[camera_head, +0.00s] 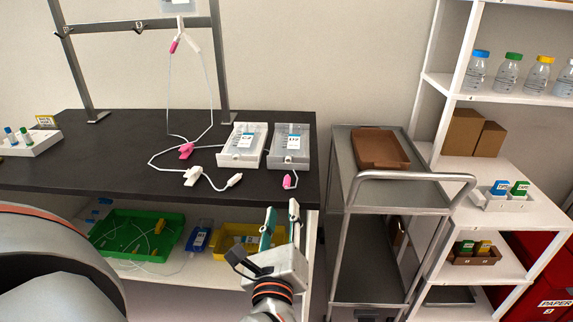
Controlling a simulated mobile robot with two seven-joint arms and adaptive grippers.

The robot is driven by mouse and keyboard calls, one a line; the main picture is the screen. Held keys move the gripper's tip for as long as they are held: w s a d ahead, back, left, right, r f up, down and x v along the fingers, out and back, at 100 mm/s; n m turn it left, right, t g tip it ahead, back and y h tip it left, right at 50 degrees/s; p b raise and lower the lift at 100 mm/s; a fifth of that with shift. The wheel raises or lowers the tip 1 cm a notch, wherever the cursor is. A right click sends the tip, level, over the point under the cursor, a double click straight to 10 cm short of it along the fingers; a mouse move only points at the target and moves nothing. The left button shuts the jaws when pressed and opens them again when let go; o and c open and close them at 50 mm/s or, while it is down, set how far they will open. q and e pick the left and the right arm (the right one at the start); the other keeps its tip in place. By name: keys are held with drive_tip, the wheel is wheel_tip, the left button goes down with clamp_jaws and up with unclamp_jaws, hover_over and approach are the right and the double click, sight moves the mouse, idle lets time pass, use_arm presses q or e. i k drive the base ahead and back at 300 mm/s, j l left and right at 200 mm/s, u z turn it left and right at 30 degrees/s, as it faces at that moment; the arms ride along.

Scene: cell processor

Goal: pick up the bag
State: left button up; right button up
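A pale, translucent bag (178,5) hangs from the metal rack at the top edge of the head view, mostly cut off. White tubing with pink clips (186,150) runs from below it down to the dark table. My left gripper (282,211) is in front of the table's front edge, pointing up, with its fingers apart and nothing seen between them. It is well below and to the right of the bag. My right gripper is not in view.
Below are a green bin (172,219) and a yellow bin (219,244). A metal cart (345,160) and a white shelf with bottles (432,90) stand right. The table's front left is clear.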

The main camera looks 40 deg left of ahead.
sight(245, 141)
drive_tip(key=u, duration=1.35)
